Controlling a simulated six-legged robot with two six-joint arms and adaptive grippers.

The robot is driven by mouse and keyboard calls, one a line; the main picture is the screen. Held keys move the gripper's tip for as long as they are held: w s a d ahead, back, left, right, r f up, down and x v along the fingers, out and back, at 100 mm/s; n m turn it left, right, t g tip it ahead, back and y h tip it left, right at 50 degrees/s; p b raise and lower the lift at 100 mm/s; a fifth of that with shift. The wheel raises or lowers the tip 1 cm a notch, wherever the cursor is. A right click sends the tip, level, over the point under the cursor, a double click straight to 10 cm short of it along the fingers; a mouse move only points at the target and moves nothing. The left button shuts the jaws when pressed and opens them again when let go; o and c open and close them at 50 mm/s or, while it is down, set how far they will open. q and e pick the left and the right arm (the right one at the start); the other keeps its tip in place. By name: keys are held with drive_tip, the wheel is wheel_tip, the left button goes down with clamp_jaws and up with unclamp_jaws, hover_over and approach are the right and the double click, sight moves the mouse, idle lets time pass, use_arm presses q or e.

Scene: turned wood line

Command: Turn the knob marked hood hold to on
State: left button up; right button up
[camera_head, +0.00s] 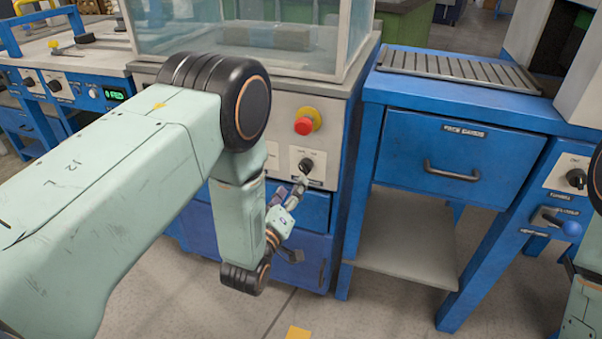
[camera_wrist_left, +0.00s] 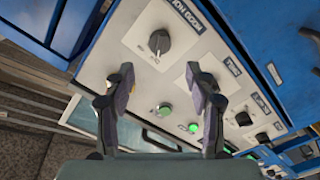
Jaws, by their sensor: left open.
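The hood hold knob (camera_wrist_left: 159,42) is a dark round knob on a pale plate, its label upside down in the left wrist view. In the head view, the knob (camera_head: 306,165) sits on the cabinet front below a red button. My left gripper (camera_wrist_left: 160,72) is open, with one finger on either side below the knob in the left wrist view. The knob lies beyond the fingertips, and no contact shows. The knob's setting is too small to read. My right gripper is out of view.
The red button (camera_head: 303,125) with its yellow collar is just above the knob. A blue bench (camera_head: 440,110) with a drawer stands to the right, across a narrow gap.

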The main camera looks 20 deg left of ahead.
sight(303, 170)
use_arm(q)
drive_tip(key=w+b, duration=0.1)
drive_tip(key=w, duration=0.2)
drive_tip(key=w+b, duration=0.1)
drive_tip(key=w, duration=0.2)
drive_tip(key=shift+w+d+f, duration=0.15)
drive_tip(key=shift+w, duration=0.25)
drive_tip(key=shift+w+d+b, duration=0.25)
drive_tip(key=shift+w+b, duration=0.1)
drive_tip(key=shift+w, duration=0.25)
drive_tip(key=shift+s+a, duration=0.1)
drive_tip(key=shift+a, duration=0.05)
drive_tip(key=shift+c, duration=0.7)
drive_tip(key=c, duration=1)
